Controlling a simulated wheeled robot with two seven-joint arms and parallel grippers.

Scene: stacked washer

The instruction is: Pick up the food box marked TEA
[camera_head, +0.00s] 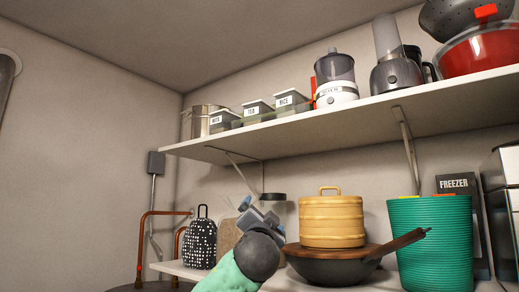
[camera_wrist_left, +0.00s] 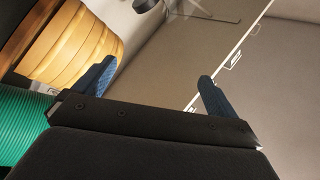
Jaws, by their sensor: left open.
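The TEA food box (camera_head: 257,111) is a small clear container with a light lid and a white label. It sits on the upper shelf, between the box at its left and the RICE box (camera_head: 291,103). My left gripper (camera_head: 246,206) is below the upper shelf, in front of the lower shelf's back items, and well below the TEA box. Its blue fingers (camera_wrist_left: 155,84) are apart and empty in the left wrist view. The TEA box cannot be made out in that view. My right gripper is not in view.
The upper shelf (camera_head: 375,117) also holds a steel pot (camera_head: 198,121), blenders and a red bowl (camera_head: 482,55). Wall brackets brace the upper shelf.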

